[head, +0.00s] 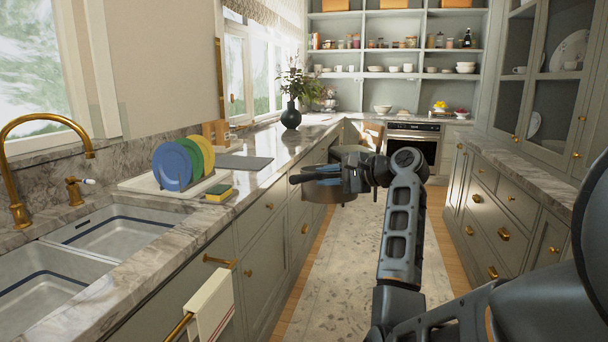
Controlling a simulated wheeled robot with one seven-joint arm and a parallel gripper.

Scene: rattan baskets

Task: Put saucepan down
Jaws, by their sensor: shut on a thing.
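My gripper (318,174) is in the middle of the head view, reaching left over the aisle. It is shut on the saucepan. The saucepan (324,192) looks like a metallic round pot, partly hidden behind and below the dark fingers. It is held in the air in front of the left cabinets, near the front edge of the left countertop (278,160). How the fingers grip it is too small to tell.
On the left counter are a double sink (110,232), a rack with coloured plates (182,162), a sponge (218,193), a grey board (243,162) and a dark vase (291,116). Bare counter lies between board and vase. An oven (415,142) stands at the back.

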